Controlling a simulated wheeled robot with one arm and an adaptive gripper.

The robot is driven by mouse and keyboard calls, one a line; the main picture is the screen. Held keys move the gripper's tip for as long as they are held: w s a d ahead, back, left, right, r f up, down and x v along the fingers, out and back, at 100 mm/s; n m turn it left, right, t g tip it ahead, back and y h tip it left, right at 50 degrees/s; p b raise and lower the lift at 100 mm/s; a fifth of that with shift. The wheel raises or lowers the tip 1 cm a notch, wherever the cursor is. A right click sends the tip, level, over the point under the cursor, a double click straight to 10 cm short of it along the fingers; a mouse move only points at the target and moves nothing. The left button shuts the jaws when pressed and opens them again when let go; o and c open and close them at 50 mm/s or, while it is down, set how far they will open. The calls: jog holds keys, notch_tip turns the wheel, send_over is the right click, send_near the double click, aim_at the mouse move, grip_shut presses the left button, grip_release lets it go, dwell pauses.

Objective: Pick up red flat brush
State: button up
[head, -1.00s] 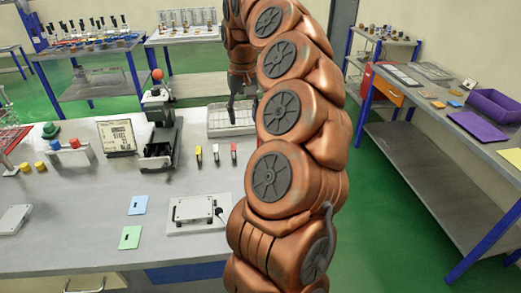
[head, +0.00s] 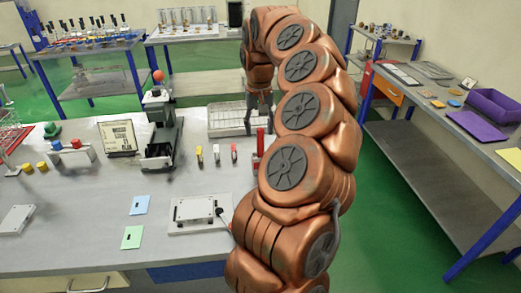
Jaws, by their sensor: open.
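A small red item (head: 234,153), which looks like the red flat brush, stands on the grey workbench (head: 95,205). It is the rightmost of a short row with a yellow item (head: 199,155) and a dark-and-pale item (head: 216,154). It is too small to make out its bristles. My gripper (head: 259,128) hangs pointing down, its fingers spread and empty. In the picture it is above and to the right of the red item, by the right end of the wire tray, and apart from the red item.
A wire tray (head: 226,131) lies behind the row. A dark press-like device (head: 161,140) with a red knob stands to the left. A red upright object (head: 260,142) is partly hidden by my arm. A white plate device (head: 194,209) lies in front.

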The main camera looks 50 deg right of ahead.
aim_at(261, 138)
jog(key=shift+s+f+p, duration=0.3)
jog(key=shift+f+p, duration=0.05)
jog(key=shift+f, duration=1.45)
grip_shut()
